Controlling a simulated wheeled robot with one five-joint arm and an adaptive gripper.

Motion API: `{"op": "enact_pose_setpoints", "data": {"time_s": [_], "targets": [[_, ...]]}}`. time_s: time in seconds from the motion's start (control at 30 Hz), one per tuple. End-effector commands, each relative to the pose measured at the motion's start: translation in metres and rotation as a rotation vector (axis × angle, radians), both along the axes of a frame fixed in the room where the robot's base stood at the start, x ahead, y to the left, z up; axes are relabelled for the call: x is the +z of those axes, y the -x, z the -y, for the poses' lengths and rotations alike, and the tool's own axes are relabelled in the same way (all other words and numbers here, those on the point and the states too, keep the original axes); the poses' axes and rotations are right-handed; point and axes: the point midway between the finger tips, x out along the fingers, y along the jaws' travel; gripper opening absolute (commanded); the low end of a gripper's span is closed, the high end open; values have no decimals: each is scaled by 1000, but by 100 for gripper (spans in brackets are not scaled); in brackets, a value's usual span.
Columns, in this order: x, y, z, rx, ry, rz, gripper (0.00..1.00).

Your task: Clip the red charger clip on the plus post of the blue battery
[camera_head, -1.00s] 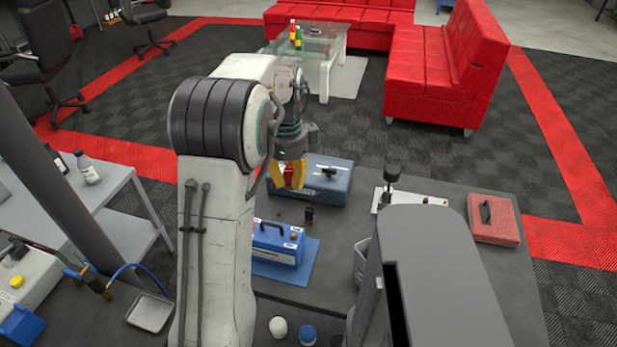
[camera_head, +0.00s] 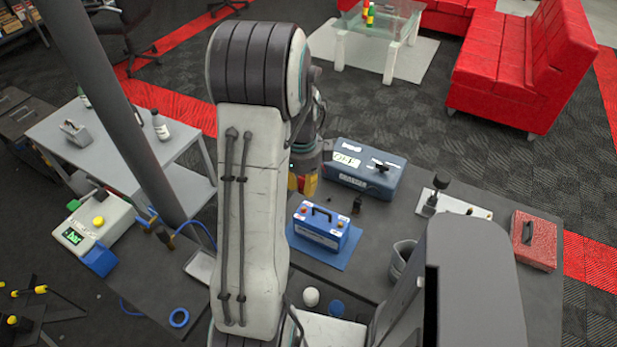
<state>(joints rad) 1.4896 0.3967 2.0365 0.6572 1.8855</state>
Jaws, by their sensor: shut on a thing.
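The blue battery (camera_head: 322,234) stands upright on a blue mat (camera_head: 304,250), with a dark carry handle and white labels on top. My gripper (camera_head: 303,186) has yellow fingers and sits behind the battery's back left side, partly hidden by my arm. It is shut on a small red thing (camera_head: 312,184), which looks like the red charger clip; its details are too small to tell. It appears apart from the battery. A small dark clip-like thing (camera_head: 357,205) stands behind the battery's right end.
A blue-grey case (camera_head: 365,172) stands just right of my gripper. Right of it are a white plate with a black-knobbed tool (camera_head: 436,194) and a red case (camera_head: 535,239). A grey bin (camera_head: 402,259) and a white round thing (camera_head: 311,297) are nearer.

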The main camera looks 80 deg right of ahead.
Motion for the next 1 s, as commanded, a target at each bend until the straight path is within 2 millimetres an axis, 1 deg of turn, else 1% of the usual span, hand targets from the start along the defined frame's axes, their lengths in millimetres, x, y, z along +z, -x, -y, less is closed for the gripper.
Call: {"op": "enact_pose_setpoints", "data": {"time_s": [0.17, 0.37, 0.57, 0.9, 1.0], "targets": [[-2, 0, 1, -32, 1, 1, 0], [-11, 0, 1, -34, 1, 1, 0], [-25, 0, 1, -33, 2, 1, 0], [-56, 0, 1, -33, 2, 2, 0], [-61, 0, 1, -32, 3, 1, 0]]}}
